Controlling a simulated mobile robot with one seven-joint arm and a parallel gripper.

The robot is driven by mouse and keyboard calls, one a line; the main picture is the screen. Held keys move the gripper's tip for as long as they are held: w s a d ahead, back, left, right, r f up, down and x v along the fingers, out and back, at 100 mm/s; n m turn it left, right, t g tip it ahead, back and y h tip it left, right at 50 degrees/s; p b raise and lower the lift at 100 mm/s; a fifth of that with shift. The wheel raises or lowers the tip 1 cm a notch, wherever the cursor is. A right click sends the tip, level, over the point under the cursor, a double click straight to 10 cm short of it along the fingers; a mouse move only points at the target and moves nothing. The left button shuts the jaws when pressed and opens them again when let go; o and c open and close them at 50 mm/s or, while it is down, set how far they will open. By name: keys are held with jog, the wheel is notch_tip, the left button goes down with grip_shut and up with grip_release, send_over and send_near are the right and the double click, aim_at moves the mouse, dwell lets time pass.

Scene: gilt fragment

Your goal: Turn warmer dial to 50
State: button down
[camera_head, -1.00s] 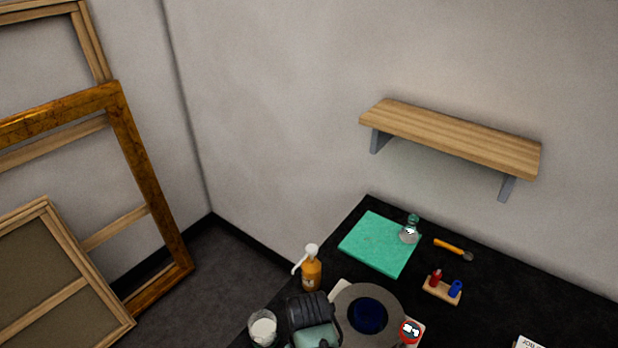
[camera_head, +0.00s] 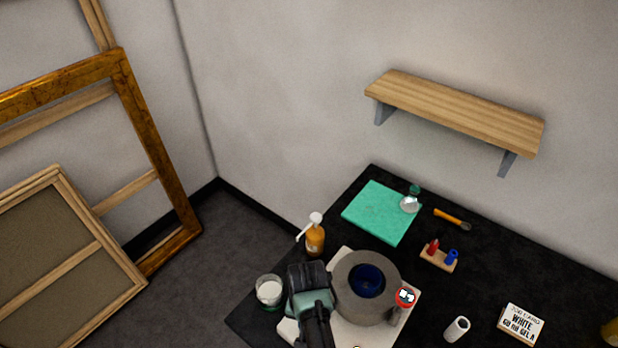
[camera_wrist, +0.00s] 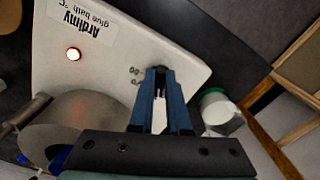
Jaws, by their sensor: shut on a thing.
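My gripper (camera_wrist: 159,74) reaches the panel edge beside printed dial numbers, one looking like 60. Its blue-grey fingers are close together and shut on the dial, which is mostly hidden by them. The pointer and the present setting cannot be seen. In the head view my wrist covers the base's left part, and the fingertips are hidden.
A glass jar of white stuff (camera_head: 269,291) stands close left of my gripper, and an amber pump bottle (camera_head: 315,238) behind it. A green mat (camera_head: 380,212) lies behind.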

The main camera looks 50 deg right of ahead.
jog(key=shift+w+r+m, duration=0.15)
jog(key=shift+w+m, duration=0.05)
jog(key=shift+m, duration=0.6)
jog(key=c, duration=0.9)
grip_release()
notch_tip(320, 180, up, 13)
jog(key=shift+f+b, duration=0.1)
jog(key=shift+b, duration=0.55)
